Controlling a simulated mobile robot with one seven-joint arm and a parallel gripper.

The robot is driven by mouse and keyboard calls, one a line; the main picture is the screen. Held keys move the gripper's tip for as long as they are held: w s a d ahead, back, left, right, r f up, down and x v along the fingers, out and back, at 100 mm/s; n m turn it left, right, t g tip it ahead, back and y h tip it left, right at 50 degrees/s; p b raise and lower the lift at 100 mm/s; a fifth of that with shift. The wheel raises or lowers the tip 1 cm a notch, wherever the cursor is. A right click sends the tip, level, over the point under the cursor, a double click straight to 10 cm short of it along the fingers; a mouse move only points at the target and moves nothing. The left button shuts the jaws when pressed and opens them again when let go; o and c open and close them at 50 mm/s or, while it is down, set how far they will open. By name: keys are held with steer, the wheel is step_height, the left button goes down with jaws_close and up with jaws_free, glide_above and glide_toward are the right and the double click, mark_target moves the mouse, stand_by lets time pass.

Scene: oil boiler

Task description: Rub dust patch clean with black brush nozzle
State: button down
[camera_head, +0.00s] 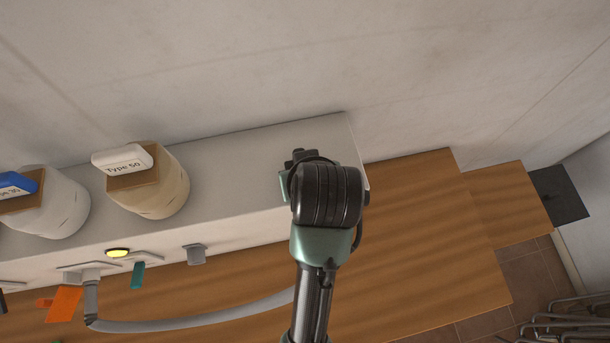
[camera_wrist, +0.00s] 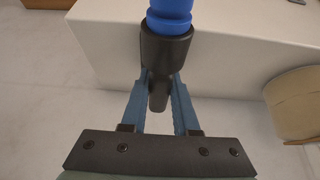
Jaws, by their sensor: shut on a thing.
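My gripper (camera_wrist: 158,88) is shut on a black tapered piece (camera_wrist: 165,52) with a blue collar (camera_wrist: 170,17), seen in the wrist view. I take it to be the black brush nozzle; no bristles show. Its narrow black end points back between my fingers, and the blue end runs out of the top of the picture. It is over the light grey box-like unit (camera_wrist: 225,50); I cannot tell if it touches. In the head view my arm's end hides the gripper and most of the nozzle. I cannot make out a dust patch in either view.
The unit's grey top (camera_head: 235,170) carries a beige container labelled Type 50 (camera_head: 160,195) and a white one with a blue cap (camera_head: 50,210). A grey hose (camera_head: 200,320) runs below its front toward my arm. Wooden surface (camera_head: 430,240) lies right; a wall stands behind.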

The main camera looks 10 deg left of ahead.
steer(key=shift+w+a+f, duration=0.1)
steer(key=shift+w, duration=0.1)
steer(key=shift+s+d+f, duration=0.1)
steer(key=shift+s+d, duration=0.15)
steer(key=shift+s, duration=0.55)
steer(key=shift+s+d, duration=0.1)
steer(key=shift+s, duration=0.25)
steer(key=shift+w+a, duration=0.2)
steer(key=shift+w, duration=0.55)
steer(key=shift+r, duration=0.2)
steer(key=shift+r, duration=3.5)
